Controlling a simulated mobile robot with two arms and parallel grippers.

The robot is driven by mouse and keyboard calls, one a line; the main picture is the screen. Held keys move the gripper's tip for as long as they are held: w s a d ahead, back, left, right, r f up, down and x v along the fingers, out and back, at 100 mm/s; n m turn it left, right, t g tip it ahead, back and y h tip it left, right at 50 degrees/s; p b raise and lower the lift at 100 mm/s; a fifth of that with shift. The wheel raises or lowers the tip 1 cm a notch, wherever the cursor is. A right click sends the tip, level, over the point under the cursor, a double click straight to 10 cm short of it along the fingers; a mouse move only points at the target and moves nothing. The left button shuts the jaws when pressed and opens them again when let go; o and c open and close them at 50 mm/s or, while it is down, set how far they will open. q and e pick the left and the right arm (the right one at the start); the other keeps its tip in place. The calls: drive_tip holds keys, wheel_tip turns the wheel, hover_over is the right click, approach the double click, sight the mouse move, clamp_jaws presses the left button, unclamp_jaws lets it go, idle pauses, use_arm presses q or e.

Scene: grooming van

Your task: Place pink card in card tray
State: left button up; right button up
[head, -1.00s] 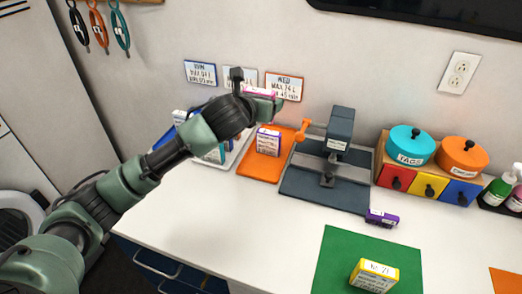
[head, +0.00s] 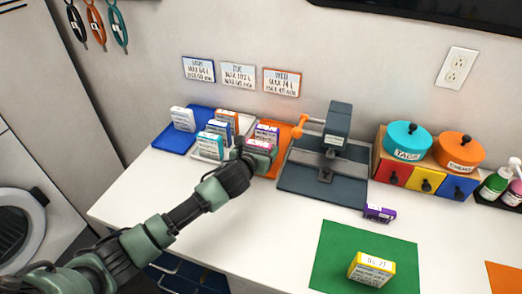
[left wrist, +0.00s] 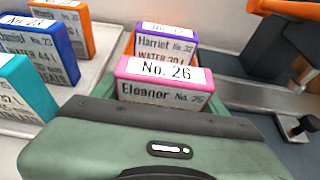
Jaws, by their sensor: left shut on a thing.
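The pink card (head: 258,145), a small block labelled "No. 26 Eleanor" in the left wrist view (left wrist: 160,72), is held in my left gripper (head: 254,156). My left gripper is shut on it, upright, at the front part of the orange card tray (head: 287,137). A purple card (head: 267,132), "Harriet", stands in that tray just behind the pink one; it also shows in the left wrist view (left wrist: 166,42). The pink card's lower part is hidden by the gripper, so I cannot tell whether it touches the tray. My right gripper is not in view.
A white tray (head: 242,128) with several cards and a blue tray (head: 169,142) with a white card stand to the left. A dark press (head: 325,179) stands close on the right.

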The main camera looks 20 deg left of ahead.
use_arm(q)
drive_tip(key=shift+f, duration=0.2)
drive_tip(key=shift+f, duration=0.15)
drive_tip(key=o, duration=1.4)
drive_tip(key=shift+c, duration=0.2)
drive_tip(key=shift+s+r, duration=0.1)
drive_tip(key=shift+r, duration=0.1)
drive_tip(key=v, duration=1.1)
drive_tip(key=shift+s+r, duration=0.1)
drive_tip(key=shift+s, duration=0.3)
